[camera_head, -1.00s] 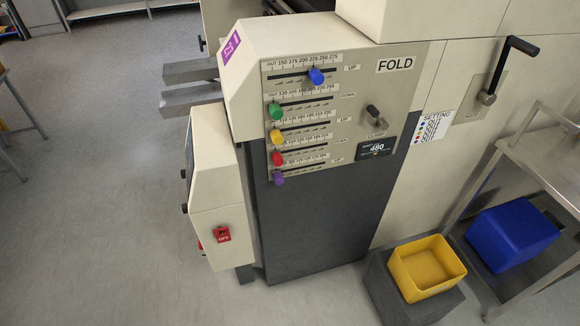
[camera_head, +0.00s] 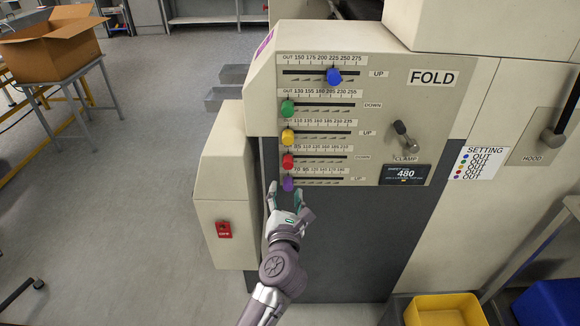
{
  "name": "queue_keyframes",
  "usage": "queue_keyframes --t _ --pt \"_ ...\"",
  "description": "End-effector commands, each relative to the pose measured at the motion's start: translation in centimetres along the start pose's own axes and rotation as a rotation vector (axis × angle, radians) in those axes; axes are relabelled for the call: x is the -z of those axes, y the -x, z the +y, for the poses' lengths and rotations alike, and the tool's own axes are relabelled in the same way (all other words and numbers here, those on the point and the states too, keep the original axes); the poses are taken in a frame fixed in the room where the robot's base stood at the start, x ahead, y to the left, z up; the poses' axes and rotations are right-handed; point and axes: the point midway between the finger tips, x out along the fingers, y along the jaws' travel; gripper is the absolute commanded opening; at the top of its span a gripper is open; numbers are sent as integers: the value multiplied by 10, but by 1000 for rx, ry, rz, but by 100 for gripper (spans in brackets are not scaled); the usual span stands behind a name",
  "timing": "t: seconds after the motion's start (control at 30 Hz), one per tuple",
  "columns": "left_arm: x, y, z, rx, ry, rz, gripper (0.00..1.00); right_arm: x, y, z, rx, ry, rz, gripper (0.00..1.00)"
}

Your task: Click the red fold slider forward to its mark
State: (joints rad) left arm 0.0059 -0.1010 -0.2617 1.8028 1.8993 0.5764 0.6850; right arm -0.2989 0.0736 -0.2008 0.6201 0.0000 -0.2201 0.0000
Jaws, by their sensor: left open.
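The red slider knob (camera_head: 287,161) sits at the left end of its slot on the FOLD panel (camera_head: 432,100), fourth row down, with a DOWN label at the slot's right end. The row's printed scale runs just above the slot, its figures too small to read surely. My left gripper (camera_head: 287,199) is open and empty, below the red knob and by the purple knob (camera_head: 288,184) of the bottom row. Its fingers point up toward the panel. I cannot tell whether it touches the purple knob. My right gripper is out of view.
Yellow (camera_head: 287,137) and green (camera_head: 287,108) knobs sit at the left above the red one; the blue knob (camera_head: 333,76) is farther right. A clamp lever (camera_head: 405,137) and a dark 480 display (camera_head: 405,174) are to the right. A SETTING card (camera_head: 477,162) lists OUT lines.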

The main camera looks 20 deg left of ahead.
Motion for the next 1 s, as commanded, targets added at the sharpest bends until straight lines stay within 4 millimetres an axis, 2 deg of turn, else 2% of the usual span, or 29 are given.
queue_keyframes --t 0.1,0.3,0.5,0.7,0.93,0.97,1.0 --pt "-2 -28 1 -1 -3 -4 54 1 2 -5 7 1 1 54" --pt "0 -70 0 -1 -5 -2 54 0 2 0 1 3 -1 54" --pt "0 -98 -1 1 -5 -2 54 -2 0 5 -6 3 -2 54" --pt "0 -109 0 1 -5 -1 54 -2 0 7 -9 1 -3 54" --pt "0 -109 0 1 -4 -1 54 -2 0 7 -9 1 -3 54" --pt "0 -109 0 1 -4 -1 52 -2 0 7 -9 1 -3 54" --pt "0 -109 0 1 -4 -1 46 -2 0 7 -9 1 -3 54"
